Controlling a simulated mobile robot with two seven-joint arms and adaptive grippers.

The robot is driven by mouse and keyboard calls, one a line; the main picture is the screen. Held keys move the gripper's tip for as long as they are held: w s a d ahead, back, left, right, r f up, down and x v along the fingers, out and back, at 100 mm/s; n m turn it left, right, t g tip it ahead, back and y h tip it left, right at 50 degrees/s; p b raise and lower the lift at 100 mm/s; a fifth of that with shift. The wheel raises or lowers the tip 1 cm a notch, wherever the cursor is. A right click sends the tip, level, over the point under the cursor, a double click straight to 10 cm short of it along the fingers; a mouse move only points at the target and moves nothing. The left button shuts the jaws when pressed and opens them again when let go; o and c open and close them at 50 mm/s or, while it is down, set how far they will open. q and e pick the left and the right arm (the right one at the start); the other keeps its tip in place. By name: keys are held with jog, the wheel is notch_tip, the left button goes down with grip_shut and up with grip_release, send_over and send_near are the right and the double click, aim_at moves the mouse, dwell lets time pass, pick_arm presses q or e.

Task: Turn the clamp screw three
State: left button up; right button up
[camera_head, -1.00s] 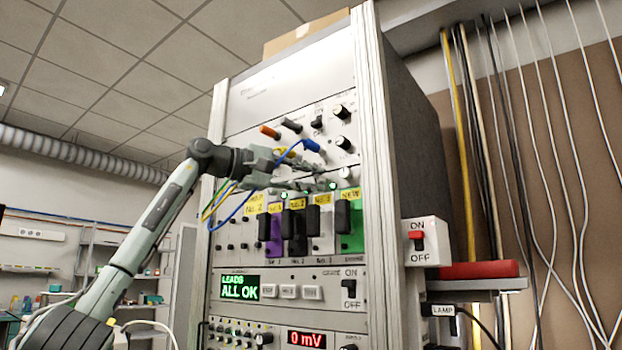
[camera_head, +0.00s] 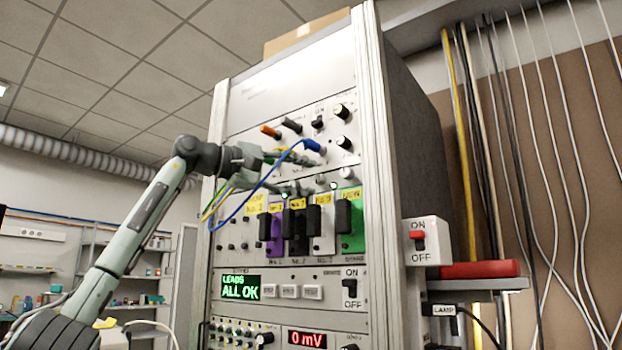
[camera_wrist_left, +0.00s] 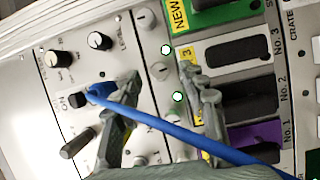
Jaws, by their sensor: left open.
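My left gripper (camera_head: 310,181) is open in front of the rack, just above the row of numbered modules. In the left wrist view its two fingers (camera_wrist_left: 162,88) are spread apart. A round silver clamp screw (camera_wrist_left: 161,72), in line with the module labelled No. 3 (camera_wrist_left: 237,50), shows between the fingertips. Contact with it cannot be told. The same screw (camera_head: 320,180) shows beside the fingertips in the head view. Another silver screw (camera_wrist_left: 146,18) is in line with the green NEW module (camera_wrist_left: 225,14). Screws towards No. 1 are partly hidden by the gripper. My right gripper is out of view.
A blue lead runs from a blue plug (camera_head: 313,146) across the gripper. Black knobs (camera_head: 342,111) and switches sit above. A red-switch box (camera_head: 427,241) and shelf stand right of the rack.

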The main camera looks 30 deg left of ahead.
pick_arm(q)
jog(key=v, duration=0.9)
jog(key=shift+s+a, duration=0.25)
